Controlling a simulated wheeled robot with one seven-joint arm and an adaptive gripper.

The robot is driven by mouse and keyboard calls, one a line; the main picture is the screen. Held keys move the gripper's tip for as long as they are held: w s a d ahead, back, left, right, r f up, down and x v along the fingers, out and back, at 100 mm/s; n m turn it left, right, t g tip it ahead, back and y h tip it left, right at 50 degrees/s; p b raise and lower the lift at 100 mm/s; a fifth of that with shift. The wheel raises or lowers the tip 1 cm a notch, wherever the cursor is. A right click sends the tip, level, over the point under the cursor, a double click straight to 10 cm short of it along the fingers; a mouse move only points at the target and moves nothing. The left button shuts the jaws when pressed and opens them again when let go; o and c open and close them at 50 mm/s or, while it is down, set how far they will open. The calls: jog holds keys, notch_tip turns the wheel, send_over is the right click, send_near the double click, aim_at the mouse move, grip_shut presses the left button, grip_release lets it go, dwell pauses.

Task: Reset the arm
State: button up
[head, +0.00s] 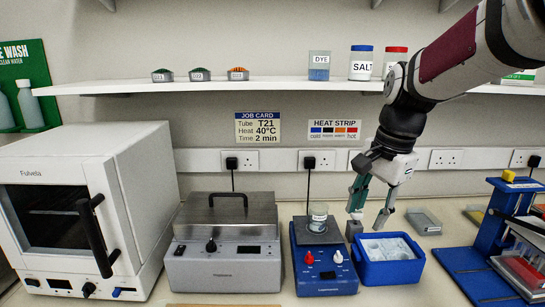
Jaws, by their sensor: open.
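My arm (462,50) comes in from the upper right. My gripper (368,216) points down over the bench, with its fingers spread apart and nothing seen between them. It is above the back of a blue tub (391,274) with pale contents. The fingertips are close to the tub's back rim; I cannot tell whether they touch it.
A blue stirrer (325,285) bears a small lidded jar (319,217) just left of my gripper. A grey lidded bath (227,253) and a white oven (120,180) stand further left. A blue stand (482,257) is at right. A shelf (215,87) with jars runs above.

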jog(key=s+n+t+h, duration=0.1)
jog(key=s+n+t, duration=0.2)
jog(key=s+n, duration=0.9)
jog(key=s, duration=1)
jog(key=shift+a+r, duration=0.15)
jog(key=shift+a, duration=0.1)
